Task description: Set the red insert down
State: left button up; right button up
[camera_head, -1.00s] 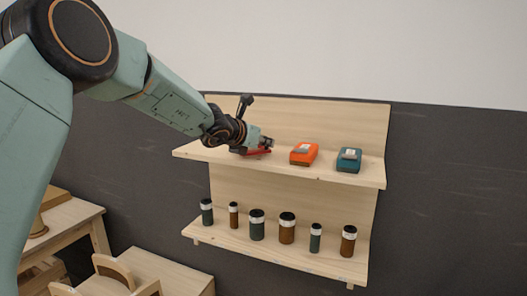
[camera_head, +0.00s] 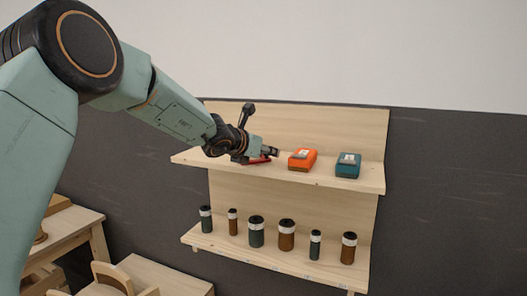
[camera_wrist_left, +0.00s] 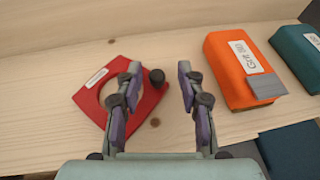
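The red insert (camera_wrist_left: 120,92), a flat piece with a large round hole and a white label, lies on the upper shelf in the left wrist view. In the head view it shows as a red strip (camera_head: 259,160) partly hidden by my left gripper (camera_head: 274,151). My left gripper (camera_wrist_left: 158,85) is open, its two fingers apart with nothing clamped between them. My right gripper is out of view.
On the upper shelf (camera_head: 225,164), an orange box (camera_head: 302,160) and a teal box (camera_head: 348,165) stand to the right. Several dark and brown canisters stand on the lower shelf (camera_head: 272,258). Wooden furniture (camera_head: 150,275) shows at the lower left.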

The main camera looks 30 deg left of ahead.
pick_arm(q)
jog(key=shift+r, duration=0.1)
jog(key=shift+s+a+r, duration=0.1)
jog(key=shift+s+a, duration=0.1)
jog(key=shift+s, duration=0.1)
jog(key=b+v, duration=0.5)
jog(key=v, duration=0.6)
jog(key=s+d+f+m+g+y, duration=0.1)
jog(key=s+f+m+g, duration=0.3)
jog(key=f, duration=0.8)
jog(key=s+d+f+m+g+y, duration=0.15)
jog(key=s+f+m, duration=0.45)
jog(key=f, duration=0.7)
jog(key=s+d+f+m+g+y, duration=0.1)
jog(key=s+f+m+g, duration=0.35)
jog(key=f, duration=0.75)
jog(key=s+d+f+m+g, duration=0.1)
jog(key=s+d+f+m, duration=0.2)
jog(key=s, duration=0.7)
jog(key=s+d+f+m+g+h, duration=0.1)
jog(key=s+d+f+m, duration=0.2)
jog(key=s+f+m, duration=0.5)
jog(key=s+d+f+m+g+h, duration=0.1)
jog(key=s+d+f+m, duration=0.2)
jog(key=s+f+m, duration=0.3)
jog(key=s+m, duration=0.3)
jog(key=s, duration=0.3)
jog(key=shift+g, duration=0.3)
